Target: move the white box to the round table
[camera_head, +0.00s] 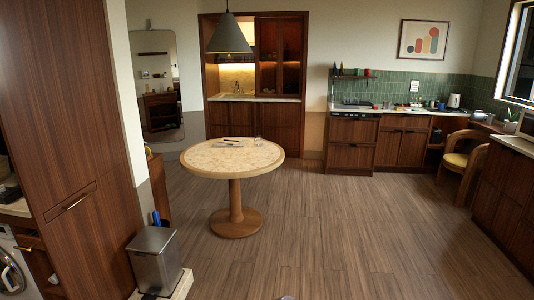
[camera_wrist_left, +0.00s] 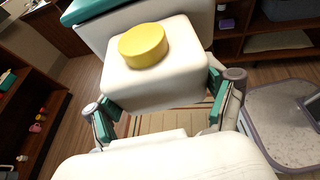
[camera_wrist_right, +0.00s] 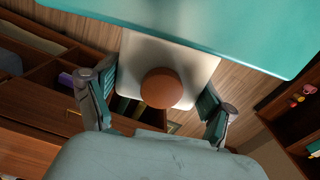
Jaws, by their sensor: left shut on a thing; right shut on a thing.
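The round table (camera_head: 235,200) has a pale top on a wooden pedestal and stands left of centre in the head view. Neither arm shows there. In the left wrist view a white box (camera_wrist_left: 185,75) with a yellow disc (camera_wrist_left: 143,45) on its face sits between the spread fingers of my left gripper (camera_wrist_left: 165,98). In the right wrist view a flat white face (camera_wrist_right: 200,70) with a brownish-orange disc (camera_wrist_right: 161,88) sits between the fingers of my right gripper (camera_wrist_right: 155,98). This seems to be the same box, but I cannot be sure. Its underside is hidden.
A few small items (camera_head: 229,143) lie on the round table. A metal bin (camera_head: 155,255) stands front left beside the tall wooden cabinet (camera_head: 70,120). The wooden floor (camera_head: 310,230) right of the table is clear.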

